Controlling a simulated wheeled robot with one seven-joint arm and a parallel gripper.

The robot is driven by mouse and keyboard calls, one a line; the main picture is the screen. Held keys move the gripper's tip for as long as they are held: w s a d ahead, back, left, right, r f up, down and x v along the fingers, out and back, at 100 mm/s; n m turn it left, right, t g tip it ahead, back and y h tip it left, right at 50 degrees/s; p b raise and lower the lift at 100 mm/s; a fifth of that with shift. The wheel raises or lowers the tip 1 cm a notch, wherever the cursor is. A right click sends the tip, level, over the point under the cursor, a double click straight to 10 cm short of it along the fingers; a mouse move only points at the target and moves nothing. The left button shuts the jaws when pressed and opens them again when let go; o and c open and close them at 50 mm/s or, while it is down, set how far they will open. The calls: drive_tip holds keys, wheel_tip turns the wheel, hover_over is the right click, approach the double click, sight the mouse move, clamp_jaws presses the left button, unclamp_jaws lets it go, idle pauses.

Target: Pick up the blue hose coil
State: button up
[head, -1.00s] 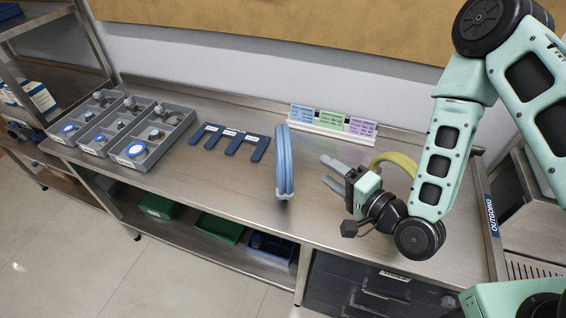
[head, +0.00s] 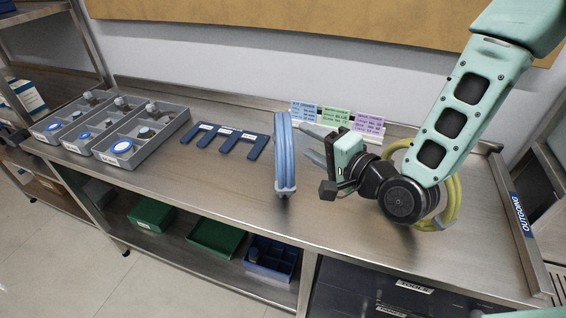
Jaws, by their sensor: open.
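The blue hose coil (head: 284,152) stands upright on the steel bench, seen nearly edge-on, with a pale grey clip at its lower end. My gripper (head: 312,144) is just to the right of the coil, with its grey fingers pointing left toward it. The fingers are apart and nothing is seen between them. The fingertips come close to the coil's right side; I cannot tell whether they touch it.
A yellow hose coil (head: 452,204) stands behind my wrist, partly hidden. Colored order cards (head: 335,120) stand at the back. A dark blue slotted plate (head: 227,140) and grey trays (head: 142,150) with parts lie left. The bench front is clear.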

sight(283, 126)
drive_tip(key=p+x, duration=0.1)
drive_tip(key=x, duration=0.1)
drive_tip(key=p+x, duration=0.1)
drive_tip(key=x, duration=0.2)
drive_tip(key=p+x, duration=0.1)
drive_tip(key=x, duration=0.2)
drive_tip(key=shift+w+a+r+p, duration=0.1)
drive_tip(key=shift+a+r+p, duration=0.15)
drive_tip(key=shift+r+p, duration=0.1)
drive_tip(key=shift+w+a+f, duration=0.2)
drive_tip(key=shift+w+a, duration=0.1)
drive_tip(key=shift+w, duration=0.1)
clamp_jaws()
